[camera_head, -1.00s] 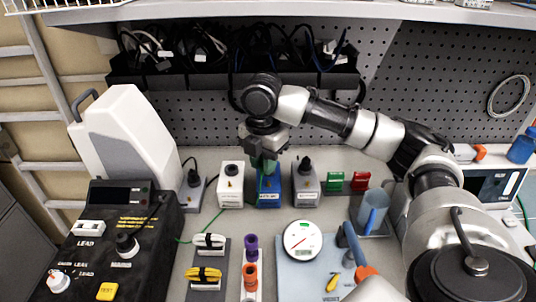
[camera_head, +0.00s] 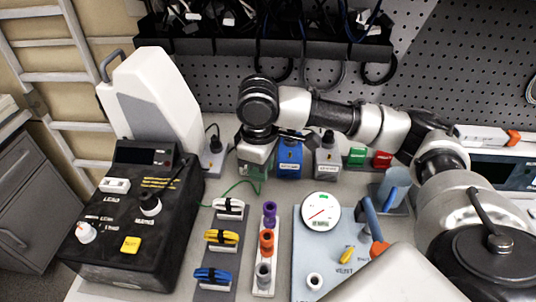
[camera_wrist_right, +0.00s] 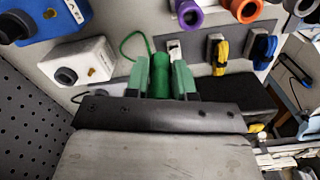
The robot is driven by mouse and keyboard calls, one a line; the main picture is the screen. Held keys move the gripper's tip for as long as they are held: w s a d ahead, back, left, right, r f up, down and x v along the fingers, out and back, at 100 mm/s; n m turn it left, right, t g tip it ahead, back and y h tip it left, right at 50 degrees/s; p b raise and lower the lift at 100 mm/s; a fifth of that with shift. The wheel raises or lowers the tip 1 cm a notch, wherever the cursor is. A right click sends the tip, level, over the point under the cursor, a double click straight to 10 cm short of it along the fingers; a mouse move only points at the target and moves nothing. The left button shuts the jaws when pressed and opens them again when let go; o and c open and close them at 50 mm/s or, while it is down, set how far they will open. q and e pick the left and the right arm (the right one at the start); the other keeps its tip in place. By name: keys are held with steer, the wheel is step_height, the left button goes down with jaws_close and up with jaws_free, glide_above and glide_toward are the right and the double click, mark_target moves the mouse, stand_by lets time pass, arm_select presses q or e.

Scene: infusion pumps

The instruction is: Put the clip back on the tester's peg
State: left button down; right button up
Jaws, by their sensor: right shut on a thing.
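My right gripper (camera_head: 254,170) is shut on a green clip (camera_wrist_right: 160,76), which sits between its two fingertips in the right wrist view. In the head view the gripper is low in front of the white box, left of the blue box, and the clip is mostly hidden. A green lead (camera_head: 232,188) runs from the clip toward the tester; its loop also shows in the right wrist view (camera_wrist_right: 125,45). The tester (camera_head: 130,225) is a black box at left with a yellow button, a white knob and a black knob. I cannot tell which part is its peg. My left gripper is out of view.
A blue box (camera_head: 289,160) and a grey box (camera_head: 327,160) stand right of the gripper. In front lie white, yellow and blue clips on a grey strip (camera_head: 216,262), then a white rack (camera_head: 263,283) with coloured rings. A white device (camera_head: 155,100) stands behind the tester.

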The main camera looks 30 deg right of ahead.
steer(key=shift+s+a+f+m, duration=0.2)
steer(key=shift+s+a+m, duration=0.4)
steer(key=shift+m, duration=0.55)
steer(key=shift+s+a+f+m, duration=0.25)
steer(key=shift+a+m, duration=0.55)
steer(key=shift+m, duration=0.4)
steer(key=shift+s+a+f+m, duration=0.15)
steer(key=shift+s+a+m, duration=0.45)
steer(key=shift+m, duration=0.55)
steer(key=shift+a, duration=0.15)
